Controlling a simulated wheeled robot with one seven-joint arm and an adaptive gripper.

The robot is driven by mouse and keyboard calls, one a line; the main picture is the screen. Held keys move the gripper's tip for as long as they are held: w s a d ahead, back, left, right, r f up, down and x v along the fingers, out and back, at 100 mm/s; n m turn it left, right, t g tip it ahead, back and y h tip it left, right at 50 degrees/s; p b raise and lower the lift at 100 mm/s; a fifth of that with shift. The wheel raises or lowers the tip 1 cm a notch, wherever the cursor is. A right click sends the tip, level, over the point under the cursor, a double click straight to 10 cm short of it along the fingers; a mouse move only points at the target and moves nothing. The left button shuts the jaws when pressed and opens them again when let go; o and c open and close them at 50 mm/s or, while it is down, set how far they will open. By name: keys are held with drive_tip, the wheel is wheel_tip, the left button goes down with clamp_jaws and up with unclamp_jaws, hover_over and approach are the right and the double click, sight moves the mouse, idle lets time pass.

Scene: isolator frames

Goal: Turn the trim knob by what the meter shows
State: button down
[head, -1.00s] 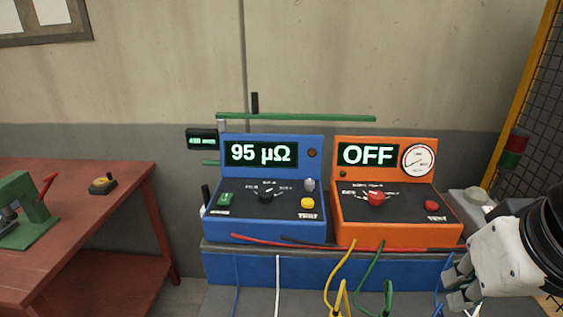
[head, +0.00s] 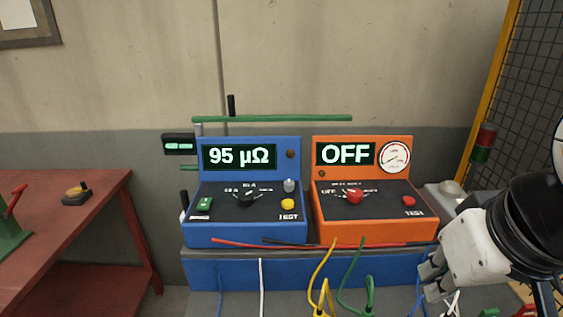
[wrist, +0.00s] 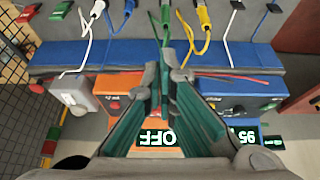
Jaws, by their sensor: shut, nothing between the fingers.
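The blue meter (head: 247,222) stands on a blue bench ledge, and its display (head: 239,157) reads 95 µΩ. Its sloping panel has a black selector knob (head: 247,199), a small grey knob (head: 289,185), a green switch (head: 204,203) and a yellow button (head: 288,204). I cannot read which control is labelled trim. The orange meter (head: 375,228) beside it shows OFF, with a red knob (head: 354,195) and a round needle gauge (head: 395,157). My gripper (head: 431,277) is at the lower right, apart from both meters. In the wrist view my gripper (wrist: 164,78) is shut and empty.
Red and black probes (head: 232,242) lie along the ledge before the meters. Yellow (head: 320,268) and green (head: 357,270) leads hang in front. A red table (head: 65,215) stands left, a mesh fence (head: 530,75) right. A green bar (head: 270,119) runs behind the meters.

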drive_tip(key=c, duration=1.6)
unclamp_jaws()
drive_tip(key=shift+w+r, duration=0.2)
drive_tip(key=shift+w, duration=0.05)
drive_tip(key=shift+c, duration=0.2)
drive_tip(key=o, duration=0.3)
drive_tip(key=w+a+r, duration=0.1)
drive_tip(key=w+r, duration=0.1)
drive_tip(key=w, duration=0.2)
drive_tip(key=w+a+r+n+p, duration=0.1)
drive_tip(key=w+r, duration=0.1)
drive_tip(key=w, duration=0.3)
drive_tip(key=shift+r+n, duration=0.3)
drive_tip(key=shift+r, duration=0.05)
drive_tip(key=n+y+p, duration=0.2)
drive_tip(key=n+p, duration=0.1)
drive_tip(key=n, duration=0.1)
hover_over(290, 182)
drive_tip(key=s+d, duration=0.2)
drive_tip(key=s, duration=0.3)
wheel_tip(290, 182, down, 4)
drive_tip(key=shift+g, duration=0.3)
drive_tip(key=p+x, duration=0.1)
drive_tip(key=x, duration=1.2)
drive_tip(key=shift+d+f, duration=0.15)
drive_tip(key=shift+s, duration=0.1)
clamp_jaws()
